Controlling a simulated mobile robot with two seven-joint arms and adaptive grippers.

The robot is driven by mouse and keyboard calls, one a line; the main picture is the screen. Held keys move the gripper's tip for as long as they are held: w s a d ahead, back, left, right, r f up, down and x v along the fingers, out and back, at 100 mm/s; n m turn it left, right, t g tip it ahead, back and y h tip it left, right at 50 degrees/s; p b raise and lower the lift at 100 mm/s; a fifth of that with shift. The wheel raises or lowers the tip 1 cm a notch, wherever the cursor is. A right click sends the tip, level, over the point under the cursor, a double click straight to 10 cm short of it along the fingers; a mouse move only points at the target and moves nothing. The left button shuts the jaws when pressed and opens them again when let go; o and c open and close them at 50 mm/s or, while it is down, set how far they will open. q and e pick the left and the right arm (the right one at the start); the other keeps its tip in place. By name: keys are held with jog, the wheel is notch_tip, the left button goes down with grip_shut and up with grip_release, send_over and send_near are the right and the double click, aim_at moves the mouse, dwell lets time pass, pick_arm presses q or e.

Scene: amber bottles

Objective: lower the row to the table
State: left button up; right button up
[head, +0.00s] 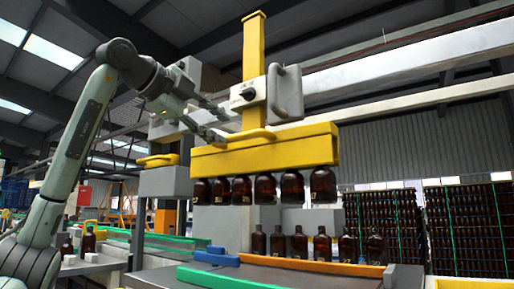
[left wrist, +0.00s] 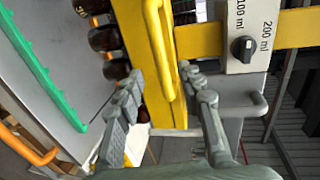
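A row of several amber bottles (head: 265,188) hangs under a yellow lifting head (head: 268,153), above the grey table (head: 275,276). Part of the row also shows at the top left of the left wrist view (left wrist: 107,38). The head's yellow handle (head: 250,135) faces my left gripper (head: 224,127), which is just left of it. In the left wrist view my left gripper (left wrist: 163,85) is open, with its fingers spread either side of the handle's near end (left wrist: 160,45); contact cannot be told. My right gripper is not in view.
Another row of amber bottles (head: 320,245) stands below, behind an orange rail (head: 312,266). A dial box (head: 247,93) sits on the yellow mast (head: 254,48). Racks of bottles (head: 475,225) stand at right.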

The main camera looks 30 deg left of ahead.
aim_at(234, 136)
pick_arm(q)
jog(key=shift+w, duration=0.55)
jog(key=x, duration=0.5)
jog(key=shift+d+p, duration=0.1)
jog(key=shift+p, duration=0.25)
jog(key=shift+w+f, duration=0.2)
jog(key=shift+w, duration=0.5)
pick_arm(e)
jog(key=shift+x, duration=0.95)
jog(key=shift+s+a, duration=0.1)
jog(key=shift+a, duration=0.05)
pick_arm(q)
grip_shut()
